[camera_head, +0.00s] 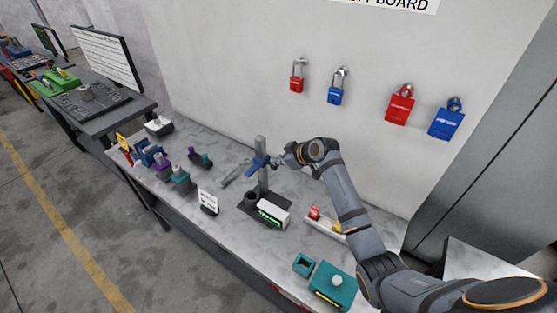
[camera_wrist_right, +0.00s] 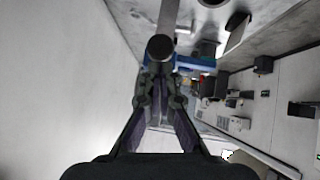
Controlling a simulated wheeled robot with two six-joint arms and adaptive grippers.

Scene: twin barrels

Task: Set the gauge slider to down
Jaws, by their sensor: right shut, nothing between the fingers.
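The gauge has an upright grey column (camera_head: 262,180) on a dark base (camera_head: 246,207), which carries a white box with a green display (camera_head: 269,215). In the right wrist view, the blue slider (camera_wrist_right: 195,62) shows behind a round black knob (camera_wrist_right: 160,47). My right gripper (camera_head: 281,160) is shut and empty, just right of the slider. In the wrist view its fingertips (camera_wrist_right: 160,76) are close to the knob; I cannot tell whether they touch. My left gripper is out of view.
Padlocks (camera_head: 335,88) hang on the wall behind. Several small coloured blocks (camera_head: 178,178) stand left on the grey bench, near a white sign card (camera_head: 208,202). A teal box with a white knob (camera_head: 335,286) stands front right. Bench space left of the gauge is partly clear.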

